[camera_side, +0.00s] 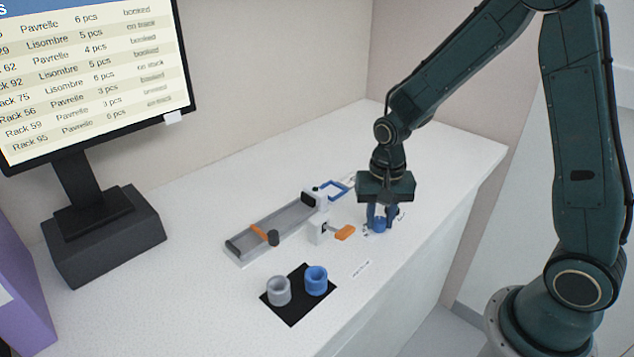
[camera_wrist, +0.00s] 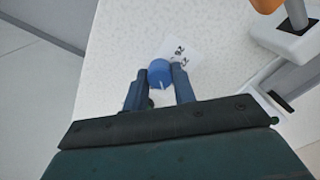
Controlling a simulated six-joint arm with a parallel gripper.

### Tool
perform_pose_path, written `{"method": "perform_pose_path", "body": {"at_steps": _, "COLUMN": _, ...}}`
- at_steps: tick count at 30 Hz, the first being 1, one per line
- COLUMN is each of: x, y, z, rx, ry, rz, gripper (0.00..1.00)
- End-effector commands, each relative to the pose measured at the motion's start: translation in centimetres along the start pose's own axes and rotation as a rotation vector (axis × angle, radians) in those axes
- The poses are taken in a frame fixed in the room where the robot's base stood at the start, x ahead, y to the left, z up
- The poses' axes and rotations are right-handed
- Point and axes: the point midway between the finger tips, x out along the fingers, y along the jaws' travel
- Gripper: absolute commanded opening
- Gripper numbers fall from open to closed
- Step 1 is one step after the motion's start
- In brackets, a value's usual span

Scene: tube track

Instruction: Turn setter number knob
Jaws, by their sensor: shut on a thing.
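The setter knob is a blue round knob (camera_side: 379,225) with a white pointer line, near the right end of the white table. In the wrist view the knob (camera_wrist: 159,73) sits between my two fingertips, with a white label bearing printed numbers (camera_wrist: 181,52) beside it. My gripper (camera_side: 378,217) points straight down over the knob and is shut on it. The fingers hide part of the knob and part of its dial in the side view. Which number the pointer line marks cannot be told.
A grey track (camera_side: 275,228) with an orange-handled part (camera_side: 262,235) lies left of my gripper. A white block with an orange lever (camera_side: 344,232) stands close by. A monitor (camera_side: 90,75) stands at the back left.

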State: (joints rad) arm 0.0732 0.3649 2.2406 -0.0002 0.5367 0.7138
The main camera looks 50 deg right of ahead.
Motion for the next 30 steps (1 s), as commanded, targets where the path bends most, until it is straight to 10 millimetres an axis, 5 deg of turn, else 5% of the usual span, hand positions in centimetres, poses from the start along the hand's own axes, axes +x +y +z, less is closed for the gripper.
{"method": "perform_pose_path", "body": {"at_steps": 5, "x": -0.1, "y": -0.1, "z": -0.1, "rx": -0.001, "ry": 0.003, "rz": -0.002, "gripper": 0.04}}
{"method": "perform_pose_path", "body": {"at_steps": 6, "x": -0.1, "y": -0.1, "z": -0.1, "rx": -0.001, "ry": 0.003, "rz": -0.002, "gripper": 0.34}}
{"method": "perform_pose_path", "body": {"at_steps": 9, "x": -0.1, "y": 0.0, "z": -0.1, "rx": -0.001, "ry": 0.003, "rz": -0.002, "gripper": 0.48}}
{"method": "perform_pose_path", "body": {"at_steps": 22, "x": -0.4, "y": 0.0, "z": -0.1, "rx": -0.001, "ry": 0.002, "rz": -0.001, "gripper": 0.48}}
{"method": "perform_pose_path", "body": {"at_steps": 30, "x": -2.6, "y": 0.0, "z": -0.1, "rx": -0.002, "ry": 0.003, "rz": -0.002, "gripper": 0.48}}
